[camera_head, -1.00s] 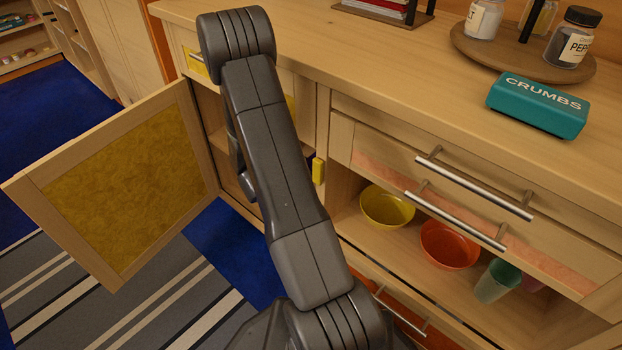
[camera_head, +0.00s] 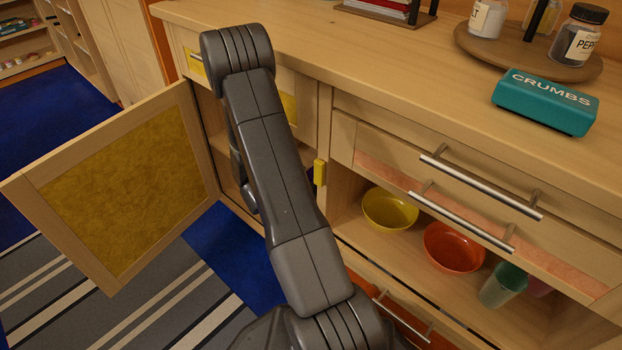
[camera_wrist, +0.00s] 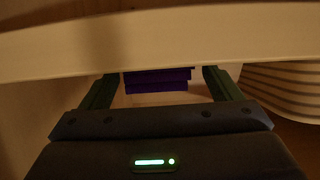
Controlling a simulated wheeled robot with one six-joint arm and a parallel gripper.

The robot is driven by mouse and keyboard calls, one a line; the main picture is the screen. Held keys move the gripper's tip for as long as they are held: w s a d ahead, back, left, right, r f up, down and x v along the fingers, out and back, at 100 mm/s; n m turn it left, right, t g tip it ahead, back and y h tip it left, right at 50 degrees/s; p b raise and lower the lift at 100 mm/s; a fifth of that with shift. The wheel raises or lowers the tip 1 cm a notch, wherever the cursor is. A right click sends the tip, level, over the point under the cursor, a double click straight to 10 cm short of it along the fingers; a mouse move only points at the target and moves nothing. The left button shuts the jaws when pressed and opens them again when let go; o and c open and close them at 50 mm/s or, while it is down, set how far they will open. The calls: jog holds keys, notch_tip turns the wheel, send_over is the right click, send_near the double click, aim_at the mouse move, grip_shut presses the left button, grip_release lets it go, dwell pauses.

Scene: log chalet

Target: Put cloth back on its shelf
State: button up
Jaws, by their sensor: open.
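In the wrist view my gripper (camera_wrist: 160,88) is open, with its two dark fingers apart. A dark blue-purple layered thing (camera_wrist: 157,85), which looks like folded cloth, shows between the fingers in the picture. I cannot tell whether it lies between the fingertips or beyond them. A pale board edge (camera_wrist: 150,42) crosses above and hides the top of the cloth and the finger ends. In the head view my arm reaches into the open cabinet (camera_head: 208,112), and my gripper and the cloth are hidden there.
The cabinet door (camera_head: 125,190) stands wide open at left. A pale ribbed thing (camera_wrist: 285,88) is close to the right finger. To the right are a yellow bowl (camera_head: 390,210), an orange bowl (camera_head: 453,247) and drawer handles (camera_head: 480,188). A teal crumbs box (camera_head: 545,102) stands on the countertop.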

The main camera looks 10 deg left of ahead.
jog(key=shift+r, duration=0.25)
jog(key=p+v, duration=0.4)
jog(key=v, duration=0.8)
jog(key=shift+o, duration=0.5)
jog(key=shift+f, duration=0.15)
